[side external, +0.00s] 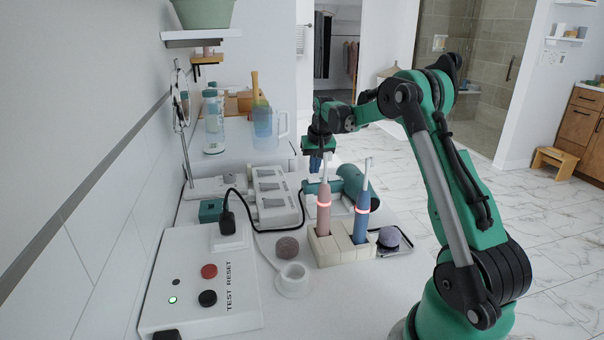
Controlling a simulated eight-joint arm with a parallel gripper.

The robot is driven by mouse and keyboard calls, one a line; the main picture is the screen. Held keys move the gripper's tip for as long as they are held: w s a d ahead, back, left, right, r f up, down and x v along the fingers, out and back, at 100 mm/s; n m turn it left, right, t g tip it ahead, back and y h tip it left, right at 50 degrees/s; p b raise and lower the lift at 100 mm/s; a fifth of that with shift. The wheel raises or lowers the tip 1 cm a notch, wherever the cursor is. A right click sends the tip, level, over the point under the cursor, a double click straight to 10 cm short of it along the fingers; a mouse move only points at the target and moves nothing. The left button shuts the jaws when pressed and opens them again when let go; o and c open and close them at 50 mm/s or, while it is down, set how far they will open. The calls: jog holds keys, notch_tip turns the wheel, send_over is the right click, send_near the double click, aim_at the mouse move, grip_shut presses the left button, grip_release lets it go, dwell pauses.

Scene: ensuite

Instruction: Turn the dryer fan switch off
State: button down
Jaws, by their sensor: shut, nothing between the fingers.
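A teal hair dryer (355,185) lies on the white counter behind the toothbrushes in the side external view. Its fan switch is too small or hidden to make out, so I cannot tell its setting. My gripper (317,164) points down just above and to the left of the dryer's barrel, near its handle side. It is shut and empty. The pink toothbrush partly covers the fingertips, and I cannot tell whether they touch the dryer.
A pink toothbrush (324,206) and a blue toothbrush (361,218) stand upright in a cream holder (327,250) in front of the dryer. A white outlet strip (275,200) with a black cable lies left. A white test-reset box (190,285) is at front left.

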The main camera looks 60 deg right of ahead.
jog(key=s+d+v, duration=0.1)
jog(key=d+v, duration=0.1)
jog(key=v, duration=1)
jog(key=shift+a+r, duration=0.2)
jog(key=shift+r, duration=0.05)
jog(key=s+a+f+n+t, duration=0.1)
jog(key=a+n+t, duration=0.15)
jog(key=a, duration=0.85)
jog(key=s+a+f+n+t, duration=0.15)
jog(key=a+n, duration=0.25)
jog(key=a, duration=0.8)
jog(key=s+a+f+n+y, duration=0.2)
jog(key=s+a+f, duration=0.2)
jog(key=a, duration=0.2)
jog(key=shift+s+a+n+t, duration=0.25)
jog(key=shift+s+n+t, duration=0.05)
jog(key=shift+n+t, duration=0.1)
